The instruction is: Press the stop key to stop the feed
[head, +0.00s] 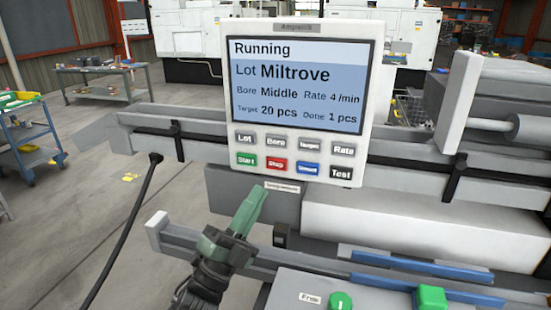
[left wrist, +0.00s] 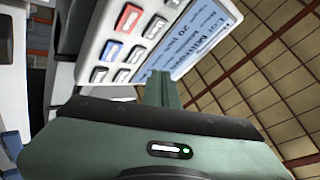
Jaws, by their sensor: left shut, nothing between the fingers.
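The control panel (head: 365,110) faces me; its screen (head: 297,85) reads Running, Lot Miltrove, Bore Middle, Rate 4/min, Target 20 pcs, Done 1 pcs. The red Stop key (head: 276,164) is in the lower key row, between the green Start key (head: 246,160) and the blue key (head: 307,168). In the left wrist view a red key (left wrist: 128,18) shows at upper left. My left gripper (head: 261,190) is shut and empty, its tip just below the panel's lower edge, apart from the Stop key in the picture. My right gripper is not in view.
Grey keys and a dark Test key (head: 341,172) surround the Stop key. Below stand a grey rail (head: 185,240), a green button (head: 340,301) and a green block (head: 430,298). A black cable (head: 130,225) hangs at left. A blue cart (head: 30,140) stands farther left.

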